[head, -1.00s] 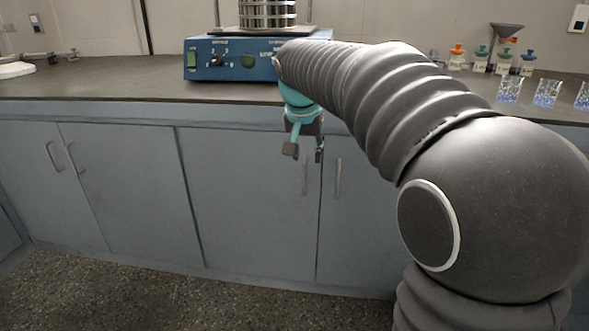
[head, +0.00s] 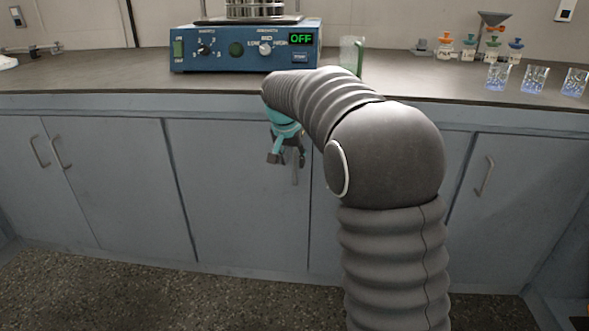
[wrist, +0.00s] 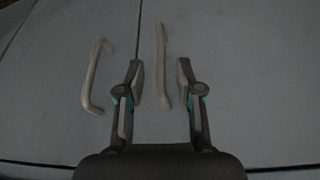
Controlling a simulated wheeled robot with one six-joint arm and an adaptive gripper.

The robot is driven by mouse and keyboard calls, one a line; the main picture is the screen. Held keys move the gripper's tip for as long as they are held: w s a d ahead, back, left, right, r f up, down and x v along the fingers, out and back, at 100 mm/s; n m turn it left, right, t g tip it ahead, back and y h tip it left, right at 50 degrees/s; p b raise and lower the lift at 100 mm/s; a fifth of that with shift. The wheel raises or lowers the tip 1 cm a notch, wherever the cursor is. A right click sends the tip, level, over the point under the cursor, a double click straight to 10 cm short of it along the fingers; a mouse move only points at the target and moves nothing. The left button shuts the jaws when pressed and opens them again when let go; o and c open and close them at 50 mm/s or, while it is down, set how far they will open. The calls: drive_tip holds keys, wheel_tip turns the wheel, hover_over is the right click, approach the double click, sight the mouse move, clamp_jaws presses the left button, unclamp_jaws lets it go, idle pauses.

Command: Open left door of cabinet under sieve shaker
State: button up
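The blue-grey cabinet's left door (head: 235,200) is shut below the sieve shaker (head: 245,47). Its upright bar handle (head: 295,172) shows partly behind my gripper (head: 286,158) in the head view. No clear contact shows. A second handle (wrist: 95,77) stands outside the left finger. In the head view my arm hides most of the neighbouring right door and its handle.
Another pair of shut doors (head: 90,190) is at left, and a further door (head: 510,200) at right. The counter (head: 400,82) overhangs above. Beakers (head: 535,79), small bottles (head: 468,46) and a clear green-tinged vessel (head: 352,55) stand on it. The speckled floor (head: 100,290) is clear in front.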

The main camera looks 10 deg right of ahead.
sight(294, 163)
drive_tip(key=shift+x, duration=1.8)
clamp_jaws()
